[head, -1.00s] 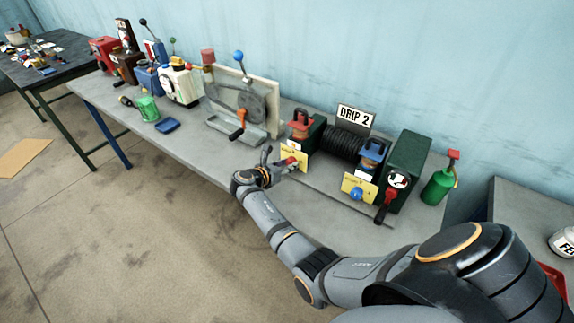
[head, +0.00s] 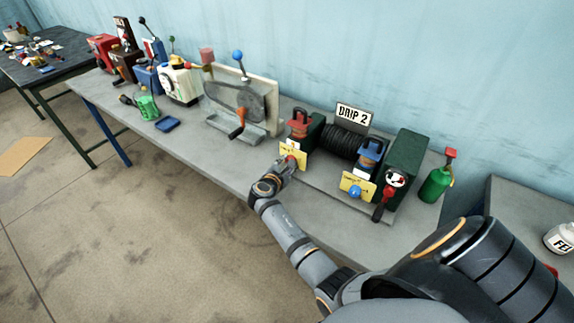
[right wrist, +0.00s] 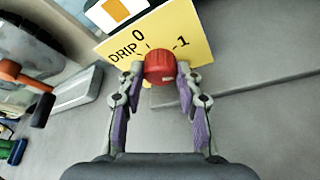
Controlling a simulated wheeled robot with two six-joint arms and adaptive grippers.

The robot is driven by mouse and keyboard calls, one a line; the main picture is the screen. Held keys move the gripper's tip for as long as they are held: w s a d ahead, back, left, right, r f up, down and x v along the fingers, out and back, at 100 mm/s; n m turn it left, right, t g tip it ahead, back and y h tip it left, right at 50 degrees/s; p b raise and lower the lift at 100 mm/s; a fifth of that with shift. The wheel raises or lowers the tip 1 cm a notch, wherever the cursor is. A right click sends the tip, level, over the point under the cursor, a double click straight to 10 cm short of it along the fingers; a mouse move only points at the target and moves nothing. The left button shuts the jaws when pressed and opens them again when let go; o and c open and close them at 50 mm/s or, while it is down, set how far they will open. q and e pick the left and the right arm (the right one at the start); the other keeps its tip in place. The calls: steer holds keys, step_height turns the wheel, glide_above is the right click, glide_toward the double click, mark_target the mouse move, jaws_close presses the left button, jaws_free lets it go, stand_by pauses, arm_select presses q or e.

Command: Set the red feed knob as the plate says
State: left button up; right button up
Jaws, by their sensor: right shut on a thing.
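The red feed knob (right wrist: 159,67) sits on a yellow plate (right wrist: 112,47) marked "DRIP", "0" and "1" in the right wrist view. My right gripper (right wrist: 160,74) has one finger on each side of the knob and is shut on it. In the head view the right gripper (head: 286,168) reaches the red knob (head: 291,160) on the left yellow card (head: 298,149). A sign reading "DRIP 2" (head: 353,115) stands behind the black coil (head: 343,143). The knob's pointer is not clear. My left gripper is not in view.
A blue knob (head: 355,191) sits on the right yellow card (head: 366,183). An orange-handled crank machine (head: 238,105) stands to the left. The bench front (head: 215,150) is mostly clear.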

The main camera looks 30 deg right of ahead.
steer(key=m+t+b, duration=0.1)
steer(key=b, duration=0.1)
steer(key=m+t+b, duration=0.1)
steer(key=shift+s+f+m+b, duration=0.1)
steer(key=shift+f+m+b, duration=0.25)
steer(key=shift+m, duration=0.05)
steer(key=shift+r+m+t+b, duration=0.15)
steer(key=shift+m+t+b, duration=0.25)
steer(key=shift+m+b, duration=0.45)
steer(key=o, duration=1.2)
steer(key=shift+d, duration=0.1)
steer(key=shift+c, duration=0.2)
